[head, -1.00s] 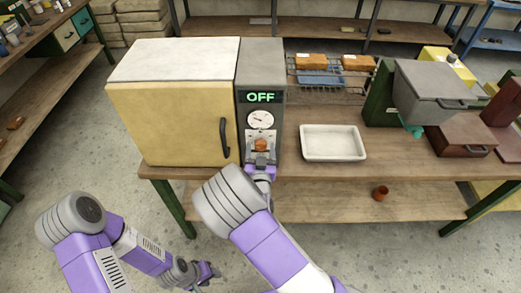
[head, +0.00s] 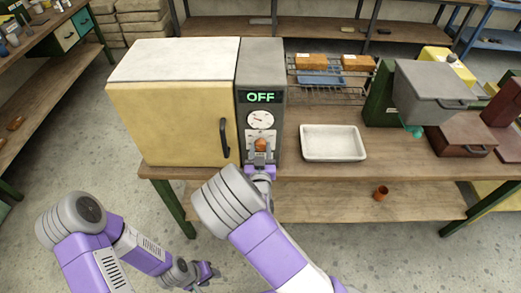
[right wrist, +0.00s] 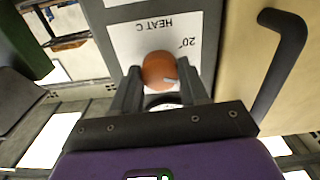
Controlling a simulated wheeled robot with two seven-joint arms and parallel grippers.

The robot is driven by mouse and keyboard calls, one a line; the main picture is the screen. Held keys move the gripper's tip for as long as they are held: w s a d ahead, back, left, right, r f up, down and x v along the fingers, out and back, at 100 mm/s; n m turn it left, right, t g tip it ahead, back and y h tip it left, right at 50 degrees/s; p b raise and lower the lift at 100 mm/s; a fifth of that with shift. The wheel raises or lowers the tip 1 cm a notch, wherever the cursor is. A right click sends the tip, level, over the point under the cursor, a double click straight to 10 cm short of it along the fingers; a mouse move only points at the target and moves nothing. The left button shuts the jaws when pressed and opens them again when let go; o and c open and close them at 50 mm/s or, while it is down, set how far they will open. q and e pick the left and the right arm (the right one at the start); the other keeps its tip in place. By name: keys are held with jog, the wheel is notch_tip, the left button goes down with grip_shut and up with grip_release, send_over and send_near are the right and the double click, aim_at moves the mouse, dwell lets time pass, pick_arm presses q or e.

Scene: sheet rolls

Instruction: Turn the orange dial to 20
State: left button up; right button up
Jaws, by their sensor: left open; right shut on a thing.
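The orange dial (head: 261,145) is on the grey control panel of the cream-doored oven, below a round gauge and a display (head: 260,97) that reads OFF. My right gripper (right wrist: 160,76) is shut on the dial, one finger on each side. In the right wrist view the dial (right wrist: 157,67) shows a pale mark near its lower right edge. The panel label (right wrist: 175,35), upside down there, reads HEAT C and 20°; the rest of the scale is hidden. My left gripper (head: 207,273) is open and empty, low in front of the table.
The oven's dark door handle (right wrist: 283,60) is close beside my right gripper. A white tray (head: 333,156) stands on the table right of the oven. A wire rack (head: 318,92) with orange blocks is behind it. A small orange cup (head: 381,192) sits on the lower shelf.

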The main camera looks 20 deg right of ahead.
jog(key=n, duration=0.5)
jog(key=n+p, duration=0.1)
jog(key=n, duration=0.4)
jog(key=shift+n, duration=0.4)
dwell(0.4)
jog(key=o, duration=1.1)
jog(key=shift+c, duration=0.2)
jog(key=v, duration=0.7)
jog(key=shift+s, duration=0.35)
